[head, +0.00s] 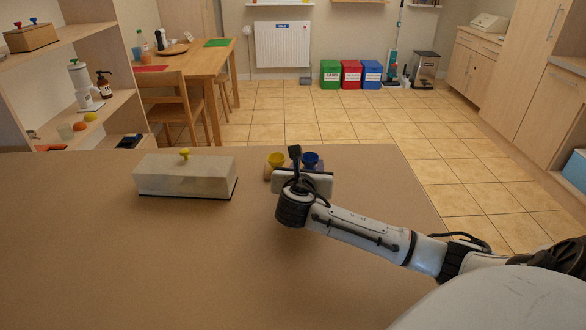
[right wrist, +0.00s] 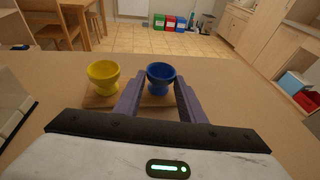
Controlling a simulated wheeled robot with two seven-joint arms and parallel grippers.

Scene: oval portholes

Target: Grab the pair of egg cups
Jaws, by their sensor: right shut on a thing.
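Two egg cups stand side by side near the far edge of the table. The yellow egg cup (head: 276,159) is on the left and the blue egg cup (head: 311,159) is on the right. In the right wrist view, the yellow egg cup (right wrist: 104,76) stands apart, left of my fingers. My right gripper (right wrist: 161,88) has its purple fingers on either side of the blue egg cup (right wrist: 161,76) and is shut on it. The blue cup is upright. In the head view the gripper body hides its lower part. My left gripper is not in view.
A pale box with a yellow knob (head: 185,175) stands on the table (head: 120,260) left of the cups. A light wooden piece (right wrist: 98,101) lies under the cups. The table's front and left are clear. Shelves (head: 75,100) stand beyond the left edge.

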